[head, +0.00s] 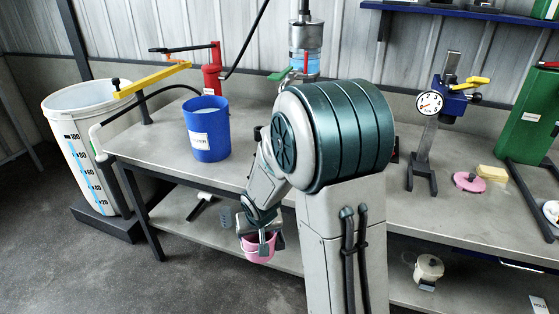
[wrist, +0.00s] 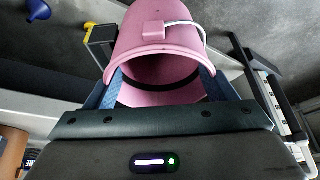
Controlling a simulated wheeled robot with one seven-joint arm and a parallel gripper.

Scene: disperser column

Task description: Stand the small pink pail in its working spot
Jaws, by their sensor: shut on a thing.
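The small pink pail (head: 258,249) hangs in my gripper (head: 262,232) in the head view, in front of the workbench's front edge and below its top. In the wrist view the pail (wrist: 160,48) lies between the two blue-grey fingers of my gripper (wrist: 168,95), which are shut on it. The pail's open rim faces the wrist camera, and its inside looks empty where it shows. A pale handle curves at its far side. My own arm hides part of the bench middle in the head view. I cannot tell which place is the pail's working spot.
A large graduated tub (head: 85,140) stands left. A lower shelf (head: 185,215) runs beneath. The bench front left is clear.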

